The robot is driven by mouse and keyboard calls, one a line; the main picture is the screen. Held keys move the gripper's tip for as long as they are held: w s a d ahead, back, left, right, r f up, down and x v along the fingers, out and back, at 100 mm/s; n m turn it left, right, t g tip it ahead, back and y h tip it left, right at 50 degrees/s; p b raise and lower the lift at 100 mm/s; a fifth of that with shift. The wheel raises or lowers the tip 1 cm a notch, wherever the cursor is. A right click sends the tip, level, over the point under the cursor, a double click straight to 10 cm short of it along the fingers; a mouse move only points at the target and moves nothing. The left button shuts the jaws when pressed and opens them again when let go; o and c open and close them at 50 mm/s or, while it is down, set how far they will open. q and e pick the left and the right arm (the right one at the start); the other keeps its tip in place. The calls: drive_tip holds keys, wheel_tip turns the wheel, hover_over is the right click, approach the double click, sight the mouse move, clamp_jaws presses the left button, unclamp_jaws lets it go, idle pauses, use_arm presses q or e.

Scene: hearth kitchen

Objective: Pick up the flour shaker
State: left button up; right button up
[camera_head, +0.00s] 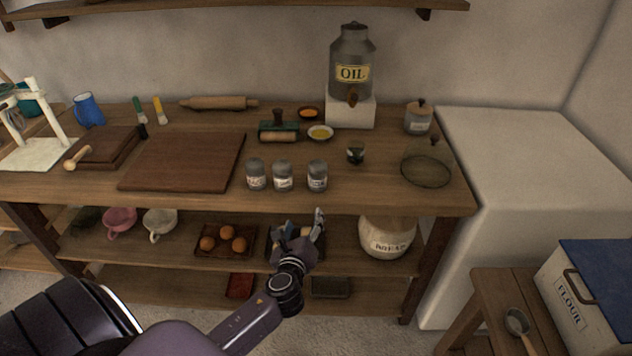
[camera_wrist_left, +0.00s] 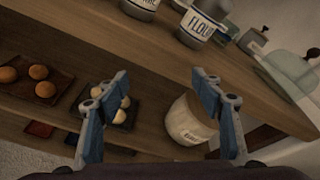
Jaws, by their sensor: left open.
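Three grey shakers with pale labels stand in a row near the front edge of the worktop. The flour shaker (camera_head: 317,175) appears to be the rightmost; in the left wrist view its label reads FLOUR (camera_wrist_left: 201,23), and its top is cut off by the frame. The middle shaker (camera_head: 283,176) and left shaker (camera_head: 256,175) stand beside it. My left gripper (camera_head: 298,226) is open and empty, in front of the table and below the worktop edge. In the left wrist view its fingers (camera_wrist_left: 160,76) are spread, with the shaker beyond and above them. My right gripper is not in view.
The worktop edge (camera_head: 350,205) lies between gripper and shakers. A small dark glass (camera_head: 356,155) and a glass dome (camera_head: 427,168) stand to the right. A cutting board (camera_head: 185,161) lies left. The shelf below holds a bread crock (camera_head: 387,238) and an egg tray (camera_head: 225,241).

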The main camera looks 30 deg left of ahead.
sight(316, 180)
use_arm(q)
drive_tip(key=r+m, duration=0.1)
drive_tip(key=r, duration=0.1)
drive_tip(key=w+r+t, duration=0.1)
drive_tip(key=r, duration=0.1)
drive_tip(key=w+r+m, duration=0.1)
drive_tip(key=r, duration=0.1)
drive_tip(key=shift+a+m+y, duration=0.3)
drive_tip(key=w+r+m, duration=0.1)
drive_tip(key=m, duration=0.1)
drive_tip(key=w+r+m+t, duration=0.1)
drive_tip(key=shift+r+m+t, duration=0.2)
drive_tip(key=shift+m+t, duration=0.1)
drive_tip(key=shift+m, duration=0.1)
drive_tip(key=shift+w+m, duration=0.4)
drive_tip(key=shift+h, duration=0.4)
drive_tip(key=x, duration=0.7)
drive_tip(key=shift+w+f+b, duration=0.3)
drive_tip(key=shift+w+f, duration=0.05)
drive_tip(key=shift+s, duration=0.1)
drive_tip(key=shift+c, duration=0.4)
drive_tip(key=c, duration=1.3)
